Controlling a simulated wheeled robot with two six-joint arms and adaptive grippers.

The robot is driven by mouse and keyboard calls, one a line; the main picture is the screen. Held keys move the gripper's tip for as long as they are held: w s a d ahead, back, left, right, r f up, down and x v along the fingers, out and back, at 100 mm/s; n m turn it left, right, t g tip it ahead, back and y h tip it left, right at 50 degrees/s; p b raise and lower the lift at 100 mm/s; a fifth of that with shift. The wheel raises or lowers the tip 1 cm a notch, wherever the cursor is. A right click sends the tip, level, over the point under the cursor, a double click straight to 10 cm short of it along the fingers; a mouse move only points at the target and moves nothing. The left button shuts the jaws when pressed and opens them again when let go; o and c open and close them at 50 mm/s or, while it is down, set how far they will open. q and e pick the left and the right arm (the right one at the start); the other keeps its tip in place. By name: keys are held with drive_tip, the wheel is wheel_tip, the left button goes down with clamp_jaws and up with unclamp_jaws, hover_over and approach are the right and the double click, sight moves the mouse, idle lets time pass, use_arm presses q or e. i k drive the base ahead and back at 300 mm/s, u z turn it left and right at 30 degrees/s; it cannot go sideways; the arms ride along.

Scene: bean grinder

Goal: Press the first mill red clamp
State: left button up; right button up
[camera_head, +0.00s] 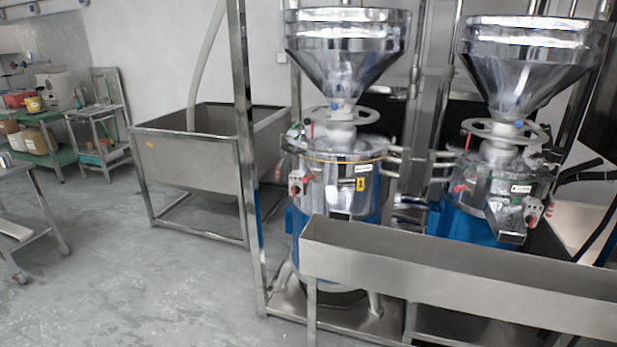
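Two mills with shiny steel hoppers stand side by side on the right half of the head view. The left mill (335,170) has a blue body and a yellow ring around its drum. A red clamp (295,189) shows on its left side, and a thin red-tipped handle (312,130) stands above its lid. The right mill (495,195) has a red clamp (461,187) at its left and another red part (533,219) at its right. I cannot tell which mill is the first. Neither of my grippers is in view.
A long steel trough (450,265) runs in front of both mills and hides their lower parts. A steel frame post (243,140) stands left of the left mill. A steel bin (200,160) stands further back. The grey floor (130,270) at left is largely clear.

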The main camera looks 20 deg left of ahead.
sight(307, 179)
drive_tip(key=z, duration=0.3)
drive_tip(key=i, duration=1.65)
drive_tip(key=u, duration=0.25)
